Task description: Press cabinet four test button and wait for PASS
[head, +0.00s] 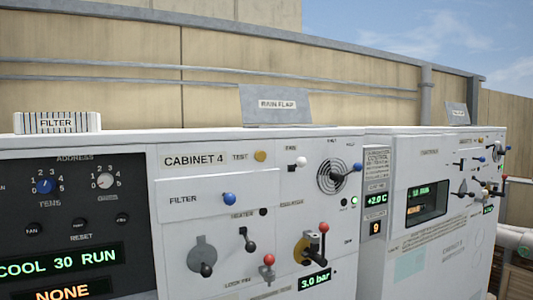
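Cabinet four (267,178) fills the middle of the head view, a white panel labelled "CABINET 4". Its test button (260,156) is a round yellow knob right of the word "TEST". Nothing covers it. A lower display (314,282) on this cabinet reads "3.0 bar" in green. At the left, a dark panel has a display (60,262) reading "COOL 30 RUN" and another display (64,291) reading "NONE" in orange. No display that I see reads PASS. Neither of my grippers is in view.
Blue filter knob (229,199), black levers (247,240), a red-tipped lever (323,229) and a white-knobbed lever (300,162) stick out of the panel. A second white cabinet (440,200) stands at the right. A filter box (57,122) sits on top at the left.

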